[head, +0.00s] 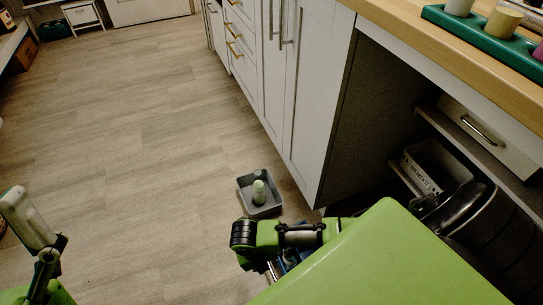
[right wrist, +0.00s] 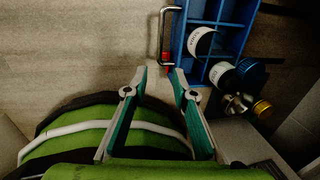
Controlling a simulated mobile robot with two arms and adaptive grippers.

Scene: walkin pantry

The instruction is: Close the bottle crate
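The bottle crate (right wrist: 213,42) is blue and divided into compartments, at the top right of the right wrist view. Several bottles with white labels and dark or gold caps lie in it or jut out of it. A metal bar handle (right wrist: 162,38) sticks out from its left side. My right gripper (right wrist: 160,73) is open and empty, its fingertips just short of the handle's lower end. In the head view my green arm hides most of the crate; only a sliver of blue shows. My left gripper (head: 42,245) is at the lower left, away from the crate; its opening is unclear.
A small grey bin (head: 263,209) with a pale green item stands on the floor by the white cabinets (head: 285,90). A white basket (head: 437,160) sits on a shelf under the wooden counter (head: 470,50). The floor at left is mostly clear.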

